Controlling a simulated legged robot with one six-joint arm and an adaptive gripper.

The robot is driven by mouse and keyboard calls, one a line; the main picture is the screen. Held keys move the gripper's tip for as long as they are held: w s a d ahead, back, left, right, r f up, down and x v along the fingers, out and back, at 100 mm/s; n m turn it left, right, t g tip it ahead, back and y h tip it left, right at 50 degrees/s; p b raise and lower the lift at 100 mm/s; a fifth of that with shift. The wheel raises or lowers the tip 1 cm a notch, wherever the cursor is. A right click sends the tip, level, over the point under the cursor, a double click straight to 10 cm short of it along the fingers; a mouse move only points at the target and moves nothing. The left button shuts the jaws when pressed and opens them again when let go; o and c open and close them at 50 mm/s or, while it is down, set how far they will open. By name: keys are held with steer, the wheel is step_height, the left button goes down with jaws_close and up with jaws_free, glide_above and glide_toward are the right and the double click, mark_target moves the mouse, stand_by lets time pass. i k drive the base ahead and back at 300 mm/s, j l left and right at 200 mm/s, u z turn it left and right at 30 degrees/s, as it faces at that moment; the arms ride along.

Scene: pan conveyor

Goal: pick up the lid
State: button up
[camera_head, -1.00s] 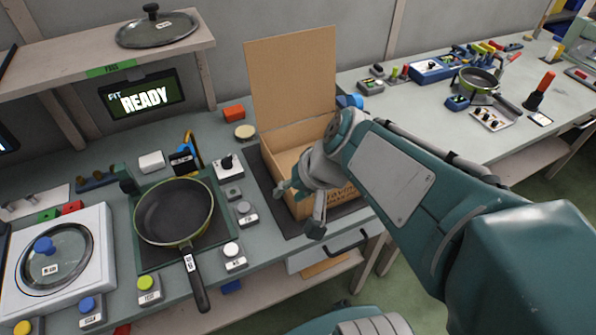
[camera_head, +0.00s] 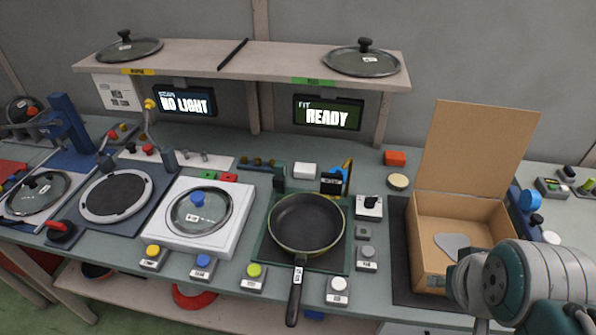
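Several glass lids are in view, and I cannot tell which one the task means. One with a blue knob (camera_head: 197,212) lies on the white square plate. Another with a dark knob (camera_head: 361,59) lies on the shelf above the green label. A third (camera_head: 129,49) lies at the shelf's left end. One more (camera_head: 37,194) lies on the blue station at far left. An open pan (camera_head: 306,224) stands on a dark green mat, its handle toward me. My gripper (camera_head: 468,300) is at the lower right, in front of the carton, away from these lids. Its visible fingers look apart and empty; it is partly cut off.
An open cardboard carton (camera_head: 428,217) stands at right with a raised flap and a grey shape inside. Button boxes (camera_head: 253,276) line the table's front edge. Screens under the shelf (camera_head: 270,62) read "NO LIGHT" and "READY". A blue post (camera_head: 72,128) rises at left.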

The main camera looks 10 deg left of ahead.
mark_target(200, 210)
steer(key=u, duration=1.6)
steer(key=i+j+z, duration=0.15)
steer(key=i+j, duration=0.2)
steer(key=i+j+z, duration=0.1)
steer(key=i+j, duration=0.2)
steer(key=j, duration=0.2)
steer(key=i+j+z, duration=0.15)
steer(key=i+j, duration=0.15)
steer(key=j, duration=0.15)
